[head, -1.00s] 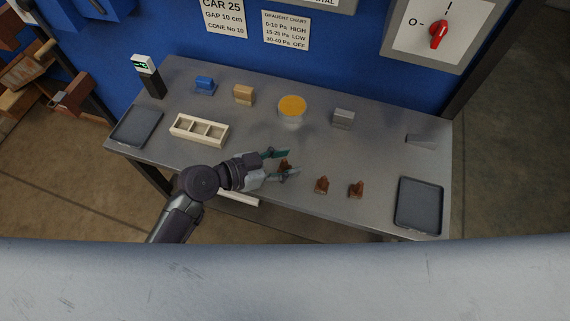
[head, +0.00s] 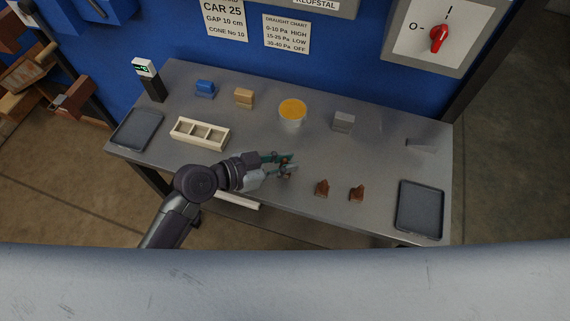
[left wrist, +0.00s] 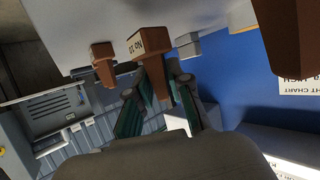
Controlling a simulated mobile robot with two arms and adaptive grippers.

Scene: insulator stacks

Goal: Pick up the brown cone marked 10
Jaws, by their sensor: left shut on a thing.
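My left gripper (head: 286,166) is shut on a brown cone (head: 285,161) near the front middle of the bench. In the left wrist view the held cone (left wrist: 151,42) shows a pale label that seems to read No 10, turned over in the picture. The gripper's green fingers (left wrist: 156,84) press on its narrower part from both sides. Most of this cone is hidden by the fingers in the head view. Two more brown cones, one nearer (head: 321,188) and one farther right (head: 357,193), stand apart from the gripper; their marks are unreadable here. My right gripper is not in view.
A cream three-slot rack (head: 200,133) stands left of the gripper. A bowl with yellow contents (head: 292,110) and a grey block (head: 343,121) stand behind. Dark trays lie at the left (head: 137,129) and right (head: 420,207) ends. The bench's middle right is clear.

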